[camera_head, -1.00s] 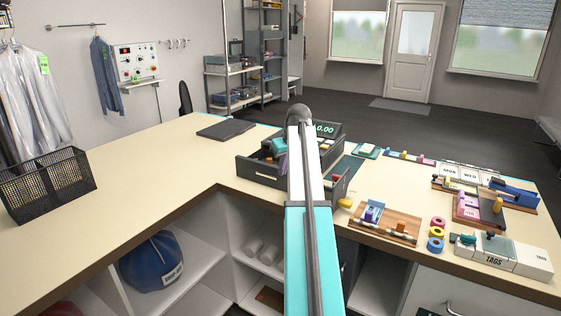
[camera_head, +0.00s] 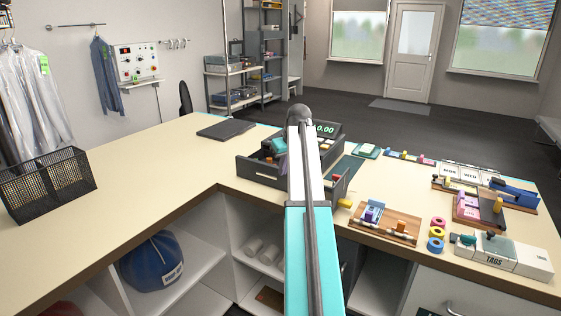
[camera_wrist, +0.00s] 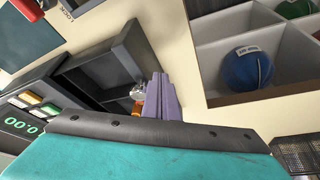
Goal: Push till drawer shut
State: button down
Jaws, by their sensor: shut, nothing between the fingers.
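The till (camera_head: 325,129) is dark with a lit green display and stands on the counter, partly hidden behind my arm. Its dark drawer (camera_head: 243,170) sticks out toward the counter's front edge. In the wrist view the open drawer (camera_wrist: 135,48) shows as a dark tray with a raised wall, next to the till's keys and display (camera_wrist: 20,124). My gripper (camera_wrist: 158,80) shows there as purple-grey fingers, shut and empty, close to the drawer's front wall. I cannot tell whether they touch it. In the head view my arm hides the gripper.
A wooden board with small parts (camera_head: 385,222), coloured rings (camera_head: 436,233) and a tags box (camera_head: 495,252) stand right of my arm. A black wire basket (camera_head: 45,180) stands at the left. A dark flat pad (camera_head: 226,129) lies behind. The counter's left middle is clear.

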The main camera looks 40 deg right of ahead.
jog(key=w+d+p, duration=0.3)
jog(key=w+d, duration=0.1)
jog(key=d, duration=1.2)
dwell(2.6)
jog(key=shift+r, duration=0.15)
notch_tip(320, 180, up, 8)
jog(key=a+p, duration=0.1)
jog(key=p, duration=0.2)
jog(key=shift+s+a+p, duration=0.2)
jog(key=shift+a+p, duration=0.05)
jog(key=shift+p, duration=0.15)
dwell(0.7)
dwell(0.5)
